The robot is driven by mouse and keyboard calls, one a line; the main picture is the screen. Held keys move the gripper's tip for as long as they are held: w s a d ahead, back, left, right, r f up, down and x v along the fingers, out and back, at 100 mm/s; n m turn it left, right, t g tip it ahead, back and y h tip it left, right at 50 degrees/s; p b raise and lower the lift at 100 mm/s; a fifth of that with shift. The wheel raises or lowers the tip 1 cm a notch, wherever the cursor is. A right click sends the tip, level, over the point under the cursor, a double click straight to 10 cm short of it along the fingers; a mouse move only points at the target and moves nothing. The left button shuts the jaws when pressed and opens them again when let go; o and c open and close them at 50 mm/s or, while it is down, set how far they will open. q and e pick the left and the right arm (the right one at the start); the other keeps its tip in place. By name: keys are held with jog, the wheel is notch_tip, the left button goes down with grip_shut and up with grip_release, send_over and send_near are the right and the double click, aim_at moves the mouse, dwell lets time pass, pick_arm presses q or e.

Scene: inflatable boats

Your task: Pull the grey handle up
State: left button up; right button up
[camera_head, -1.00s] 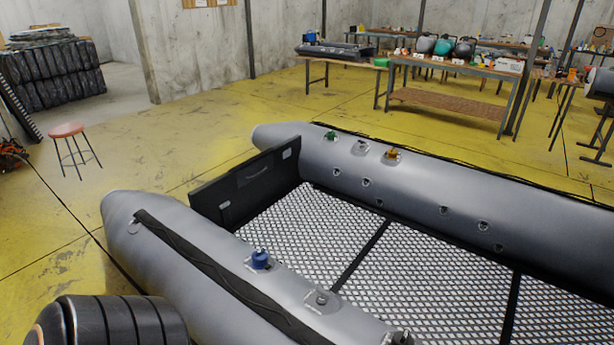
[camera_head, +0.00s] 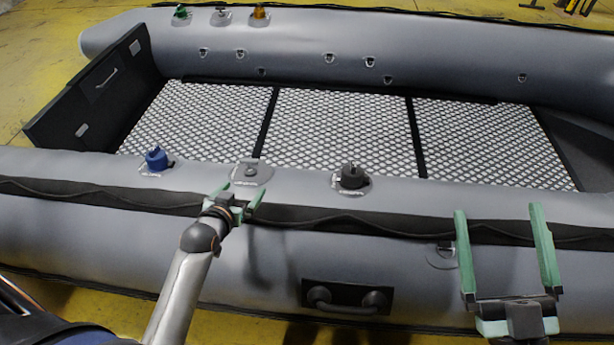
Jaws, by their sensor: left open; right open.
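A dark grey handle (camera_head: 348,299) on a black patch is on the outer side of the near boat tube, low in the middle of the head view. A dark grey knob (camera_head: 352,177) stands on top of that tube, with a light grey fitting (camera_head: 250,172) and a blue knob (camera_head: 156,158) to its left. I cannot tell which of the grey parts the task names. My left gripper (camera_head: 239,192) is open over the tube, just in front of the light grey fitting; contact cannot be told. My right gripper (camera_head: 499,210) is open and empty at the right, apart from the grey parts.
The grey inflatable boat (camera_head: 130,235) fills the view, with a meshed floor (camera_head: 335,132) and a black end board (camera_head: 95,90). The far tube carries green (camera_head: 180,12), grey (camera_head: 221,15) and orange (camera_head: 260,12) knobs. Yellow floor shows around the boat.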

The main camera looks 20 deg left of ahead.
aim_at(248, 162)
pick_arm(q)
jog(key=shift+n+y, duration=0.5)
jog(key=shift+n, duration=0.1)
jog(key=w+a+b, duration=0.1)
jog(key=w+a+f+b, duration=0.2)
jog(key=a+b, duration=0.1)
jog(key=shift+a+f, duration=0.1)
jog(key=shift+f, duration=0.15)
jog(key=shift+w+a+t, duration=0.1)
jog(key=shift+w+t, duration=0.05)
jog(key=shift+t, duration=0.15)
pick_arm(e)
jog(key=s+a+r+n+t+y, duration=0.1)
jog(key=s+r+n+y, duration=0.2)
jog(key=s+n+y, duration=0.25)
pick_arm(q)
jog(key=b+x, duration=0.5)
jog(key=x, duration=0.6)
jog(key=shift+b, duration=0.35)
jog(key=shift+w+a+f, duration=0.15)
jog(key=shift+w+a, duration=0.05)
jog(key=shift+w, duration=0.35)
pick_arm(e)
notch_tip(248, 162, down, 6)
jog(key=a+m, duration=0.1)
jog(key=shift+w+f, duration=0.2)
jog(key=shift+f, duration=0.05)
jog(key=shift+m, duration=0.25)
pick_arm(q)
grip_shut()
